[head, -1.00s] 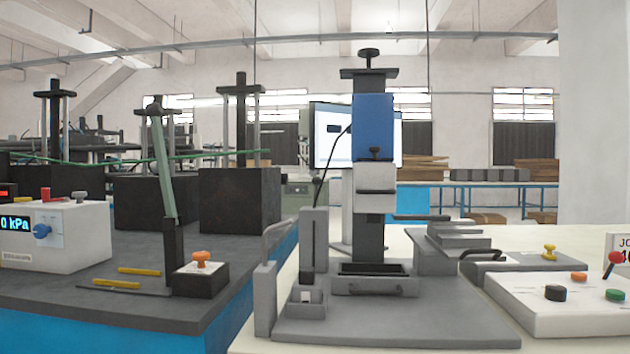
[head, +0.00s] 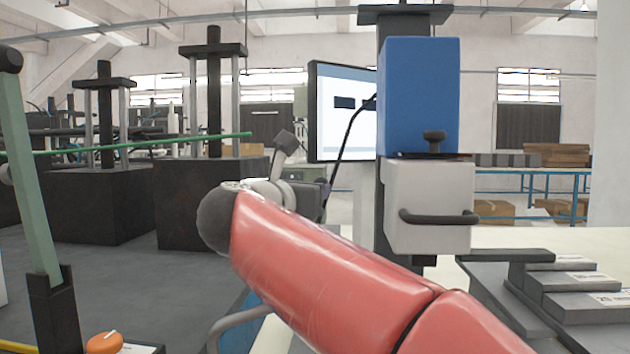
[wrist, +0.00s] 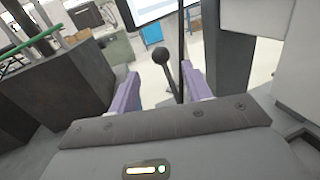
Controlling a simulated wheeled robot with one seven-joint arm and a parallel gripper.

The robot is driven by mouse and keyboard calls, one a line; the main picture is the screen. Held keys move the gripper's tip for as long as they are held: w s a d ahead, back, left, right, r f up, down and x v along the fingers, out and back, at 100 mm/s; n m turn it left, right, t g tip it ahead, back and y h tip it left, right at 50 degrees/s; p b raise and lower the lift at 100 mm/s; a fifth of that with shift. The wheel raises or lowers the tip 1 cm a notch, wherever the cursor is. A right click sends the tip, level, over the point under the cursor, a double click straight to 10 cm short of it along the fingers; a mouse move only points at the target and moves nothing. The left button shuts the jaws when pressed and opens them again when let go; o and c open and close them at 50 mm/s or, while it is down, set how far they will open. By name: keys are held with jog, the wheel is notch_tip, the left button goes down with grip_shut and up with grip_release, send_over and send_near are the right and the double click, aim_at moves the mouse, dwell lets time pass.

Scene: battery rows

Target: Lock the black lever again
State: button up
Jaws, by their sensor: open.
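In the wrist view a black lever (wrist: 172,76) with a round ball knob (wrist: 162,57) stands slightly tilted. It shows between the two purple fingers of my gripper (wrist: 159,82), which is open. I cannot tell whether a finger touches the lever or how deep it sits between them. The lever's lower end is hidden behind the gripper body. In the head view my red arm reaches in from below, and my gripper (head: 318,193) is to the left of the press column. The lever cannot be made out there.
The press has a blue block (head: 419,95) above a white block (head: 429,205) with a black handle (head: 438,217). Grey stepped blocks (head: 560,285) stand at the right. A tall green lever (head: 30,170) and an orange knob (head: 104,343) are at the left. A screen (head: 345,130) is behind.

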jog(key=shift+w+f+m, duration=0.15)
jog(key=shift+w+m, duration=0.2)
jog(key=shift+m, duration=0.05)
jog(key=p+x, duration=0.1)
jog(key=x, duration=0.6)
jog(key=shift+w+d+p, duration=0.1)
jog(key=shift+p, duration=0.25)
grip_shut()
